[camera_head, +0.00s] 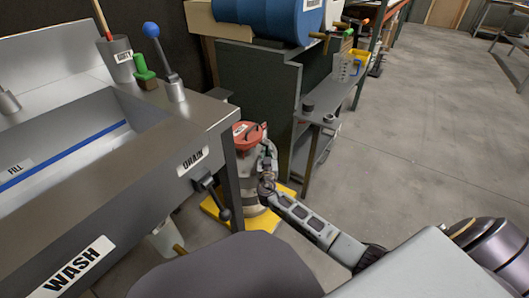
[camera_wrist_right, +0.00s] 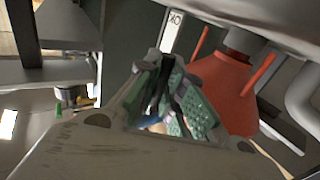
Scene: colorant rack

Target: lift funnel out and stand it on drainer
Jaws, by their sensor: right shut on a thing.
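The red funnel (camera_head: 243,138) sits in the top of a grey metal drum (camera_head: 252,192) beside the wash sink. In the right wrist view, the red funnel (camera_wrist_right: 228,88) shows beside my fingers, its narrow end toward the drum at the top of that picture. My left gripper is not in view. I cannot make out a drainer for certain; the sink front carries a DRAIN label (camera_head: 193,161).
The steel sink (camera_head: 205,115) stands at left, with a black lever (camera_head: 212,196) in front. The drum stands on a yellow base (camera_head: 212,206). A grey cabinet (camera_head: 258,85) and a small shelf (camera_head: 318,122) stand close behind. The floor at right is clear.

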